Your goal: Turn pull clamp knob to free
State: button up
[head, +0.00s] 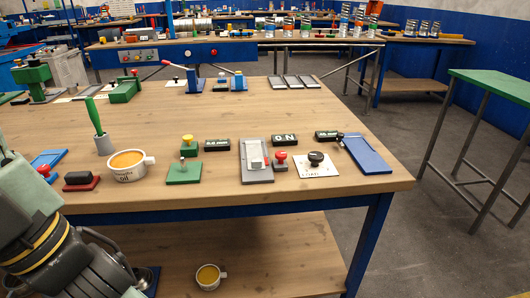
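A black round knob (316,157) stands on a white plate (318,170) with small dark print, near the front right of the wooden workbench. The print is too small to read, so I cannot tell the knob's setting or confirm that it is the pull clamp knob. A red knob (281,157) stands just left of the plate. A yellow-topped knob (188,140) stands on a green base (184,173) further left. My gripper (105,262) is at the lower left, in front of the bench edge, far from these knobs. Its fingertips are not clear.
A grey slide device (257,175) and a blue tilted plate (366,154) flank the red knob and white plate. Black labels (284,140) stand behind. A cup of yellow oil (128,174) and a green-handled tool (95,117) are at left. Bare wood lies behind these devices.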

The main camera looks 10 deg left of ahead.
aim_at(280, 155)
jog(key=i+l+u, duration=0.15)
jog(key=u, duration=0.25)
jog(key=i+l+u, duration=0.15)
jog(key=l+u, duration=0.2)
jog(key=i+l+u, duration=0.1)
jog(key=l+u, duration=0.3)
jog(key=j, duration=0.1)
